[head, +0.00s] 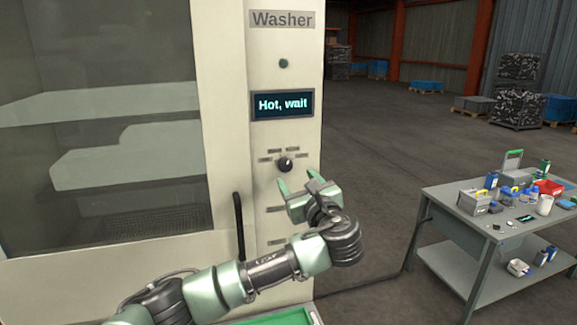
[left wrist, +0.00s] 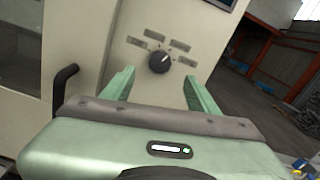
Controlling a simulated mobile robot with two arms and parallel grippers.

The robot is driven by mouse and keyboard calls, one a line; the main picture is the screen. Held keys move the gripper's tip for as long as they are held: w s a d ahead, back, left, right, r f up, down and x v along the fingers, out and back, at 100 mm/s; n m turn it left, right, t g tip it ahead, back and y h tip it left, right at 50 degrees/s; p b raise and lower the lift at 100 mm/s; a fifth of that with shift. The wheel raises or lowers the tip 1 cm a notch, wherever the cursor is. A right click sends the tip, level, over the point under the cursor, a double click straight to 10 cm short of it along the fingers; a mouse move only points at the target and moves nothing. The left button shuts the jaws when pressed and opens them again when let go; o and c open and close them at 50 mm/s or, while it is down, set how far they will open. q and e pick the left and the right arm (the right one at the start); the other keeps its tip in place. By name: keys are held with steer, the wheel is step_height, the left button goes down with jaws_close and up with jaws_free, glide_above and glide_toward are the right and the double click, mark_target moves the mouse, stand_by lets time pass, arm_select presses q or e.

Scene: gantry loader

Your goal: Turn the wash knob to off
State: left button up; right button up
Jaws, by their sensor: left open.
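The wash knob (head: 285,165) is a small black dial on the cream washer panel, below the screen (head: 282,105) that reads "Hot, wait". Several grey label plates ring it; their text is too small to read. In the left wrist view the knob (left wrist: 159,62) has a light pointer mark that points up and to the right. My left gripper (head: 296,184) is open, just below and in front of the knob. In the left wrist view its two green fingers (left wrist: 158,86) stand apart on either side of the knob, not touching it. My right gripper is not in view.
A black door handle (head: 239,226) stands left of the knob, beside the washer's glass door (head: 100,120). A grey workbench (head: 470,226) with tools and bottles stands at the right. A green surface (head: 275,317) lies below my arm.

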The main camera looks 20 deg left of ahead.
mark_target(287, 167)
arm_select(q)
steer(key=p+x, duration=0.3)
steer(key=x, duration=0.3)
steer(key=shift+w+a+r, duration=0.1)
steer(key=shift+w+a, duration=0.4)
steer(key=shift+w, duration=0.25)
steer(key=shift+f, duration=0.2)
jaws_close()
